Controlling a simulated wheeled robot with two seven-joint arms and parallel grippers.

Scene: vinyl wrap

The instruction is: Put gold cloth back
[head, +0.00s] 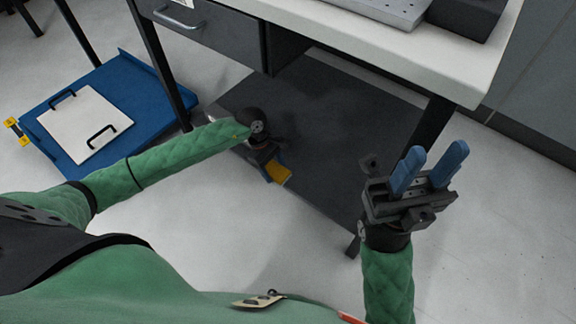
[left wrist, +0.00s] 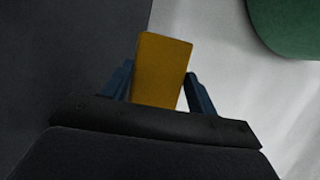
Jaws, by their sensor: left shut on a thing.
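The gold cloth (head: 277,172) is a small flat gold-yellow piece at the tip of my left gripper (head: 268,163). In the left wrist view the cloth (left wrist: 161,70) stands between the two blue fingers of my left gripper (left wrist: 160,92), which is shut on it. The left gripper is at the front edge of the dark lower shelf (head: 330,125) under the table. Whether the cloth touches the shelf cannot be told. My right gripper (head: 428,168) is raised at the right with its blue fingers apart and empty.
The white tabletop (head: 440,65) lies above the shelf, with a grey drawer (head: 205,35) below it at the left. Table legs stand at left and right. A blue platform (head: 125,75) with a white handled panel (head: 85,125) is on the floor at left. The shelf looks bare.

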